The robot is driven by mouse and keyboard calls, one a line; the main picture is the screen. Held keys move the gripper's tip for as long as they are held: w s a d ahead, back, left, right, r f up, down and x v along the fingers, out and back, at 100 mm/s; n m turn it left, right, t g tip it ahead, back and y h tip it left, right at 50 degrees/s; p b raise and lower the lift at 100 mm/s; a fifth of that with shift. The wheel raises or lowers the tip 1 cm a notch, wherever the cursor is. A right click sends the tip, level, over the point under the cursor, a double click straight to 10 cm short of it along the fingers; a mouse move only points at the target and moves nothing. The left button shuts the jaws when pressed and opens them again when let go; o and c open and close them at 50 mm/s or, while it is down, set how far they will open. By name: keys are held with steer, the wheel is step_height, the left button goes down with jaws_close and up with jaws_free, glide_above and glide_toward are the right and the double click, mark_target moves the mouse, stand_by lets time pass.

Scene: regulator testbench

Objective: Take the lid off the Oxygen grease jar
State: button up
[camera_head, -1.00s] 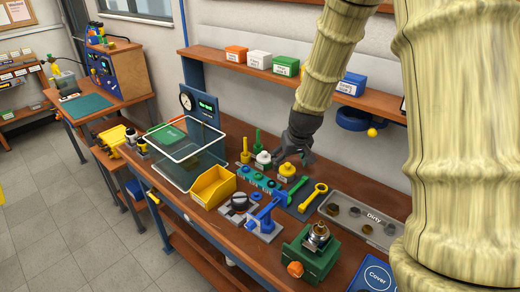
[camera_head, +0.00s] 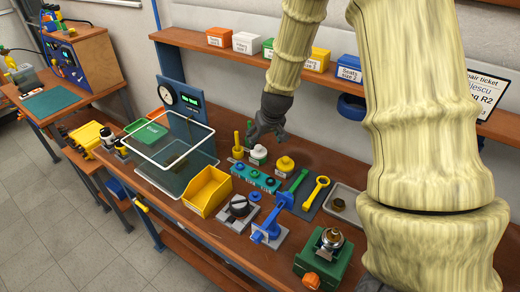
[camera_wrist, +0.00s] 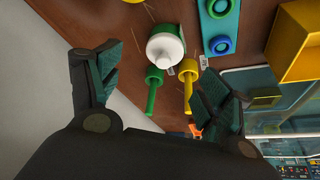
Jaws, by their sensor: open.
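A green jar with a white lid (camera_head: 258,152) stands upright on the bench, and its white lid also shows in the wrist view (camera_wrist: 165,47). A yellow jar (camera_head: 286,163) stands just to its right. I cannot read either jar's label, so I cannot tell from writing which is the Oxygen grease. My gripper (camera_head: 266,137) is over the white-lidded jar in the head view, open and empty. In the wrist view my gripper (camera_wrist: 162,80) has its fingers wide apart, with the white lid beyond and between them, not touching.
Green and yellow upright handled tools (camera_wrist: 153,90) stand close to the jar. A teal rack (camera_head: 255,179), yellow bin (camera_head: 208,190) and clear box (camera_head: 172,160) are nearby. Wrenches (camera_head: 316,193) lie to the right. A shelf (camera_head: 330,82) with boxes is behind my arm.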

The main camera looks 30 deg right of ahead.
mark_target(259, 146)
steer(key=w+f, duration=0.3)
steer(key=shift+w+a, duration=0.15)
steer(key=shift+s+f+p, duration=0.15)
steer(key=shift+s+p, duration=0.45)
steer(key=shift+p, duration=0.05)
steer(key=shift+w+d+f, duration=0.1)
steer(key=shift+d+f, duration=0.1)
steer(key=shift+f, duration=0.1)
steer(key=x, duration=0.1)
steer(key=p+x, duration=0.1)
steer(key=shift+w+a+f, duration=0.15)
steer(key=shift+w+f, duration=0.1)
steer(key=shift+w, duration=0.15)
steer(key=shift+w+f, duration=0.1)
steer(key=shift+f, duration=0.45)
steer(key=c, duration=0.7)
